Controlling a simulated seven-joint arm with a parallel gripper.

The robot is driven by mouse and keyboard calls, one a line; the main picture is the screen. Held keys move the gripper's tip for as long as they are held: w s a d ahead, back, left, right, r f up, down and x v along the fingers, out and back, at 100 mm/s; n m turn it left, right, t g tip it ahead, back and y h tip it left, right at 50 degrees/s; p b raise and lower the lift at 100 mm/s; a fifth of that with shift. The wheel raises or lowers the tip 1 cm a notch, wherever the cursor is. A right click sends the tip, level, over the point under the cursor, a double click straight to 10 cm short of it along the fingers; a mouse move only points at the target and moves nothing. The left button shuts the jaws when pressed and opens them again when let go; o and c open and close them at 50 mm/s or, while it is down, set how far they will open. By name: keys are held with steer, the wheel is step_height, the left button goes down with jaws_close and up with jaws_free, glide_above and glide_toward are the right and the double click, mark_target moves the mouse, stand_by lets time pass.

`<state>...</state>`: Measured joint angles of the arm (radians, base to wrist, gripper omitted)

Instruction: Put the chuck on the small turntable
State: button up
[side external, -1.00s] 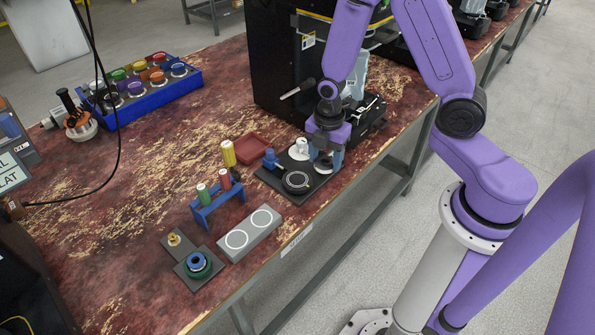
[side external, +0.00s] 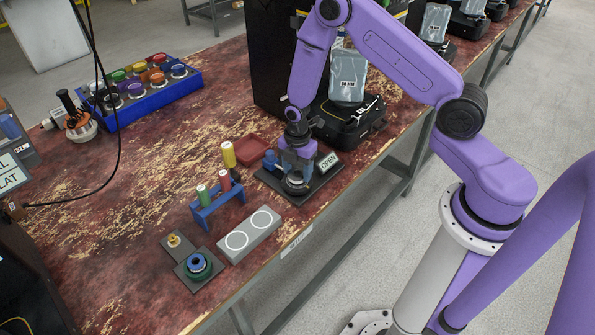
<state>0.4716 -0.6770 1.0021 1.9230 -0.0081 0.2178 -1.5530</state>
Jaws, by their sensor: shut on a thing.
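My gripper (side external: 297,171) is shut on a small pale piece, which I take to be the chuck (side external: 296,179); the fingers hide most of it. It is low over the round dark turntable with a pale rim (side external: 296,190) on the black board (side external: 320,181). I cannot tell whether the piece touches the turntable. A blue part (side external: 270,159) stands on the board, just left of my gripper. The white cylinder seen earlier on the board is hidden behind my gripper.
A red tray (side external: 253,149), a blue rack (side external: 219,208) with coloured cylinders, a grey block with two white rings (side external: 249,235) and a green-and-blue round fixture (side external: 199,264) lie to the left.

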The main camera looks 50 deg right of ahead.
steer(key=shift+f, duration=0.55)
steer(key=shift+f, duration=0.1)
steer(key=o, duration=1.2)
